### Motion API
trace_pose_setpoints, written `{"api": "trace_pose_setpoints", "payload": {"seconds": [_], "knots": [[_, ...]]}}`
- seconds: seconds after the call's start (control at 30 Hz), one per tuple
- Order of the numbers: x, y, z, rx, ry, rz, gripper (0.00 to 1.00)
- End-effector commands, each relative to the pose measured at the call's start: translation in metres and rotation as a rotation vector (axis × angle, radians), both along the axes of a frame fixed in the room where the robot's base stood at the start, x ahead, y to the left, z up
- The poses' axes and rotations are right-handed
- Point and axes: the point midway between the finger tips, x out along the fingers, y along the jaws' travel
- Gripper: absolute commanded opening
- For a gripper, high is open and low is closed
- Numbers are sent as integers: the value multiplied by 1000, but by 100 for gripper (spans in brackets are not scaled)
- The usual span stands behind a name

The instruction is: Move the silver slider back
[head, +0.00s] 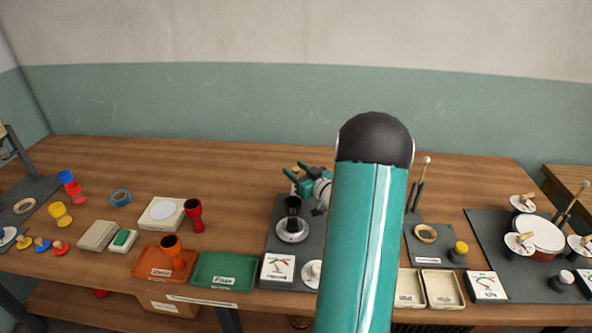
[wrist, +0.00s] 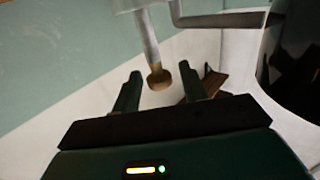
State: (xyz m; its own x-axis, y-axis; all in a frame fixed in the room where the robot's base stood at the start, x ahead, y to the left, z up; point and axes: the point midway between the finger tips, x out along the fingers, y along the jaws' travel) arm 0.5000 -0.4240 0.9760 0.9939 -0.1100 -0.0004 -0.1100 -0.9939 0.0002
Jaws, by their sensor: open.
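My gripper (head: 296,172) is partly hidden behind my own teal arm in the head view, close behind and above a small black goblet drum (head: 293,208) on a round pale base. In the wrist view my gripper (wrist: 160,73) is open. A pale silvery rod with a tan end (wrist: 159,80) shows between or just beyond its fingers; I cannot tell whether they touch it. A grey bent bar (wrist: 222,19) runs beside the dark drum body (wrist: 298,65) at the right. I cannot tell for sure which part is the silver slider.
The drum stands on a dark mat (head: 277,247) on a long wooden table. Orange (head: 148,268) and green (head: 215,284) trays lie to the left, with cups and pucks. Cream trays (head: 441,288) and a mat with a white-topped drum (head: 541,232) are to the right. The table's back is mostly clear.

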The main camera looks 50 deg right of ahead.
Motion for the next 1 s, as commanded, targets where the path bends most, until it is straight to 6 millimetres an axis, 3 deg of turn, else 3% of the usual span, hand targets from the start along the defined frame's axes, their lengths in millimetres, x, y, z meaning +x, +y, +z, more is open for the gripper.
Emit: {"api": "trace_pose_setpoints", "payload": {"seconds": [0.33, 0.53, 0.57, 0.77, 1.0], "knots": [[5, -1, 0, 0, 0, -1, 41], [5, -1, 0, 0, 0, -1, 2], [5, -1, 0, 0, 0, -1, 0], [7, -4, 0, -1, -1, 0, 0], [29, -31, 0, -1, -1, 0, 0]]}}
